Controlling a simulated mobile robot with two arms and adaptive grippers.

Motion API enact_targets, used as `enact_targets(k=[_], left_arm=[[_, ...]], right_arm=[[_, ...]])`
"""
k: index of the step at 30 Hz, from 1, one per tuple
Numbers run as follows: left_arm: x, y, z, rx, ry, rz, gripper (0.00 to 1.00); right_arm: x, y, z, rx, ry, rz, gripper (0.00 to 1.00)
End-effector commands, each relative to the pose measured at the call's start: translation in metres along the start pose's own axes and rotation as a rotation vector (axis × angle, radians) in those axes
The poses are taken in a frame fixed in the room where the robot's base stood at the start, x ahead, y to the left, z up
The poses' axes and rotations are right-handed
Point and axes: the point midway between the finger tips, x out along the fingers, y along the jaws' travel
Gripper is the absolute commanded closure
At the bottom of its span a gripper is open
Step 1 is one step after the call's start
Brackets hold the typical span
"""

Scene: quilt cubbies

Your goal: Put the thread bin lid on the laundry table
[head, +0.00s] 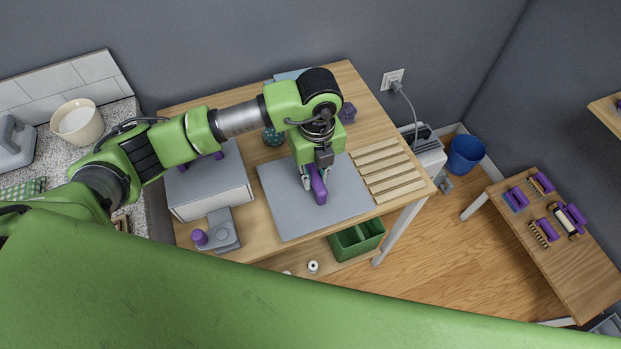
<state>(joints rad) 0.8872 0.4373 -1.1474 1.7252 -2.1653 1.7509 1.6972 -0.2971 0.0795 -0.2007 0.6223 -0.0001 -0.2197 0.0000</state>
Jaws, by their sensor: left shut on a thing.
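My left gripper (313,180) points down over the wooden table and is shut on a purple handle (319,192). The handle appears to belong to the thread bin lid, a flat grey panel (285,213) directly below it. I cannot tell whether the panel touches the tabletop or is slightly above it. The gripper and wrist hide part of the panel. The laundry table (347,88) is the light wooden one under my left arm, with a slatted section at its right. An open green bin (345,246) stands below its front edge. My right gripper is not in view.
A grey-topped white box (212,202) and a grey device with a purple knob (224,232) occupy the table's left side. Small yarn balls (272,137) lie behind the gripper. A lower side table (575,265) holds purple-handled brushes. A blue bucket (465,154) stands in the corner.

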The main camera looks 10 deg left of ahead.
Motion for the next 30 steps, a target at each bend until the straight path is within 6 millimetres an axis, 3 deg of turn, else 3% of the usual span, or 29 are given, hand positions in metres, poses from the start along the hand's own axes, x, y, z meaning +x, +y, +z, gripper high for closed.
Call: enact_targets(k=[4,13,22,23,24,25,30], left_arm=[[0.008,0.003,0.006,-0.002,0.001,0.0,1.0],[0.043,0.005,0.011,0.0,0.001,0.001,1.0],[0.047,0.004,0.011,0.001,0.0,-0.002,1.0],[0.047,0.004,0.011,0.0,0.001,-0.001,0.81],[0.047,0.004,0.011,0.0,0.001,-0.001,0.7],[0.047,0.004,0.011,0.0,0.001,-0.001,0.66],[0.046,0.004,0.011,0.0,0.001,0.0,0.66]], right_arm=[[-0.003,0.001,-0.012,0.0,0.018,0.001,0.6],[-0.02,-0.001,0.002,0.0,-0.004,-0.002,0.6],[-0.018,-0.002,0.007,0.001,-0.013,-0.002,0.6],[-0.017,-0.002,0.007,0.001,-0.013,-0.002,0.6],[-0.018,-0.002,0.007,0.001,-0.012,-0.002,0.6],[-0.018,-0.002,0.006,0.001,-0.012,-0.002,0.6],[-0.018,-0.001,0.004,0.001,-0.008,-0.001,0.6]])
